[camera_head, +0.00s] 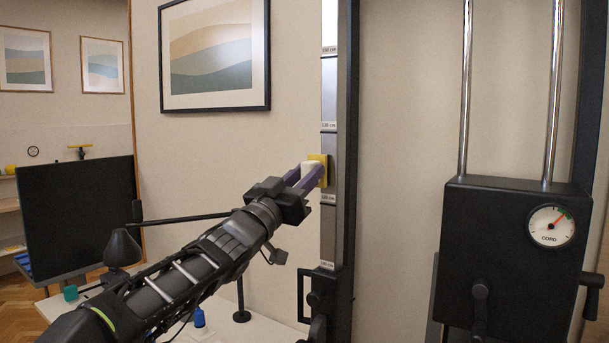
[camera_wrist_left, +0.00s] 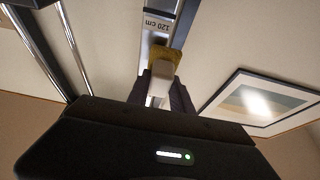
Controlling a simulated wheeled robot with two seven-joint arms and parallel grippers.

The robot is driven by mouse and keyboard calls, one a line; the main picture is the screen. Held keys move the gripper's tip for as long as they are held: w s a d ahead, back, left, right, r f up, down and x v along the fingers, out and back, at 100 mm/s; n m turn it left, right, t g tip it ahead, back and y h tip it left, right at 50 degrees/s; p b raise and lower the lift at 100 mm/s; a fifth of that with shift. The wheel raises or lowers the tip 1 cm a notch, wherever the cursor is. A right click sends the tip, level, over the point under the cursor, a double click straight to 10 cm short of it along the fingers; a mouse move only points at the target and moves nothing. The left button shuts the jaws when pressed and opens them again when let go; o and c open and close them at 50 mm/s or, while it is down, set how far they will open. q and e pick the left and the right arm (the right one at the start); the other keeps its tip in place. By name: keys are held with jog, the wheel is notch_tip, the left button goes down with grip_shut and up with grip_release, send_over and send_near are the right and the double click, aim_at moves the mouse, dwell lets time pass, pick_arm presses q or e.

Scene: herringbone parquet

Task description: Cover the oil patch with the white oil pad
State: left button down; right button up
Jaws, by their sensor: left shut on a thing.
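My left gripper (camera_head: 308,176) is shut on a small white block (camera_head: 309,168), and the block also shows between the fingers in the left wrist view (camera_wrist_left: 160,86). A yellow piece (camera_head: 322,160) lies just beyond the white block, over the metal scale strip. It also shows in the left wrist view (camera_wrist_left: 167,54), at the fingertips. I cannot tell whether it is joined to the white block or only touches it. I cannot make out a separate oil patch or a flat white pad. My right gripper is not in view.
The scale strip (camera_head: 329,235) runs up a dark upright post (camera_head: 348,110). A black box with a dial (camera_head: 551,226) hangs on two chrome rods to the right. A framed picture (camera_head: 213,55) is on the wall left of the strip. A dark screen (camera_head: 75,215) stands at left.

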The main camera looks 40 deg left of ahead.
pick_arm(q)
jog(key=shift+w, duration=0.25)
jog(key=shift+d+f+b, duration=0.2)
jog(key=shift+d+b, duration=0.5)
jog(key=shift+b, duration=0.15)
jog(key=shift+d+b, duration=0.8)
jog(key=shift+d, duration=0.05)
jog(key=shift+d+r+b, duration=0.15)
jog(key=shift+d+b, duration=0.15)
jog(key=shift+d, duration=0.1)
jog(key=shift+s+r, duration=0.1)
jog(key=shift+r+p, duration=0.8)
jog(key=shift+p, duration=0.15)
